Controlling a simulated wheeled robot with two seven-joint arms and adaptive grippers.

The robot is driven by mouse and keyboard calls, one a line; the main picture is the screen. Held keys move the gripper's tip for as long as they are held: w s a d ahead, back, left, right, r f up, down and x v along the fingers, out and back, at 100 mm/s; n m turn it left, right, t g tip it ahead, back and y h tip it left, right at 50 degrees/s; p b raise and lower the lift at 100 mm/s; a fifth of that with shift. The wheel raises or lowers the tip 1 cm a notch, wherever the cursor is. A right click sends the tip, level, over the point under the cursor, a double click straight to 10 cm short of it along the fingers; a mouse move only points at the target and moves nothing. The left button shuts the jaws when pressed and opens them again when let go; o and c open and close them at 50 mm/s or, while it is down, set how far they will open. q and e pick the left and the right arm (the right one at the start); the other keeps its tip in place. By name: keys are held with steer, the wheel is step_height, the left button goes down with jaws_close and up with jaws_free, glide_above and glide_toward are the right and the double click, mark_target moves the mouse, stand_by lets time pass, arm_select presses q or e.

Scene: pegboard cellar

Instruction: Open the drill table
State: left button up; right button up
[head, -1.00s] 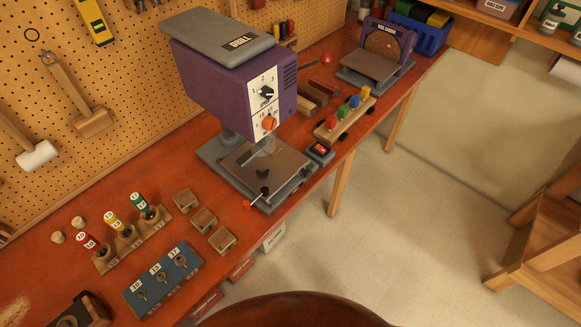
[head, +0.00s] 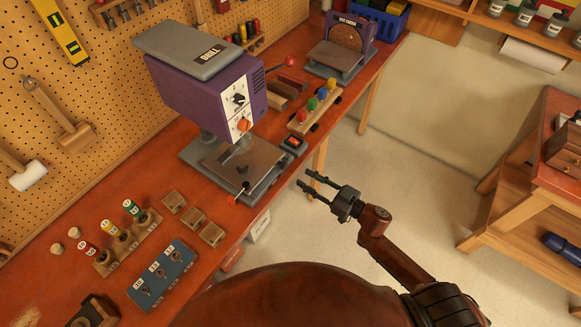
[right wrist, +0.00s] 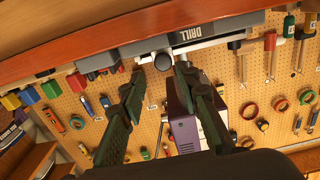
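The purple drill press (head: 205,90) stands on the red-brown bench, with a grey top cover and a dial panel. In the right wrist view, a grey bar labelled DRILL (right wrist: 215,31) and a dark round knob (right wrist: 163,62) show beyond the open fingertips. My left gripper is not in view.
A red switch box (head: 293,142) and a wooden rack of coloured pegs (head: 316,112) sit right of the drill. A blue bit block (head: 162,275) and small wooden blocks lie left. A wooden stand (head: 520,200) is at far right. The floor between is clear.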

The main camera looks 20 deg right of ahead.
steer(key=x, duration=0.8)
steer(key=shift+s+a+r, duration=0.1)
steer(key=shift+s+r, duration=0.05)
steer(key=shift+r, duration=0.1)
steer(key=shift+c, duration=0.7)
jaws_close()
